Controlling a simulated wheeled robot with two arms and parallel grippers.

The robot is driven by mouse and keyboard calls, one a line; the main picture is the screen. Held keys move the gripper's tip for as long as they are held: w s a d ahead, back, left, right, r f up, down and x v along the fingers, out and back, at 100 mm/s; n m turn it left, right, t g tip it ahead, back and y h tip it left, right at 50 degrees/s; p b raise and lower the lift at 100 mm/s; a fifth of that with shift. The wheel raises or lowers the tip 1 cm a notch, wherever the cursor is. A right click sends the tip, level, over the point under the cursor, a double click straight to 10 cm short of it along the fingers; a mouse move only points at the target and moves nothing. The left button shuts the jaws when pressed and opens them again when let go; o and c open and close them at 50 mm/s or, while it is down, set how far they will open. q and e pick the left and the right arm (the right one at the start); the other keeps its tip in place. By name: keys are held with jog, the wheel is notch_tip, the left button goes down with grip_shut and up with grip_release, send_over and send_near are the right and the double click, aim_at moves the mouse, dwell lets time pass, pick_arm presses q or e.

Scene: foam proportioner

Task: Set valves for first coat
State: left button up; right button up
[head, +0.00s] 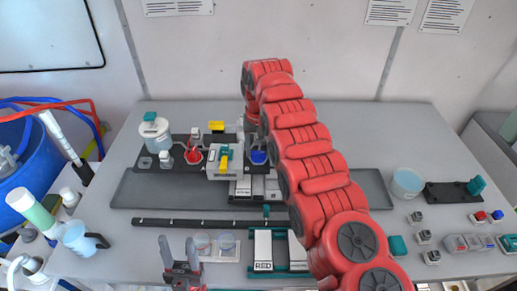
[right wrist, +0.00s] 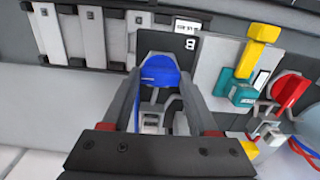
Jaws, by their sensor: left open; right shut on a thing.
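The blue valve knob (right wrist: 160,70) sits between the fingers of my right gripper (right wrist: 163,88) in the right wrist view, and the gripper is shut on it. The blue knob also shows in the head view (head: 258,157), partly hidden by my red right arm. The red valve knob (right wrist: 288,92) is apart from the gripper; it shows in the head view (head: 193,154) left of the grey block. A yellow handle (right wrist: 258,45) with a teal part (right wrist: 238,90) lies between the two knobs. My left gripper (head: 180,248) is open and empty at the bottom of the head view.
A dark tray (head: 150,190) runs in front. A RED-marked plate (head: 263,250) lies nearer. A blue drum (head: 25,150) with hoses stands far left. Small switches (head: 423,237) sit at the right.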

jog(key=shift+w+m, duration=0.1)
jog(key=shift+m, duration=0.2)
jog(key=o, duration=1.4)
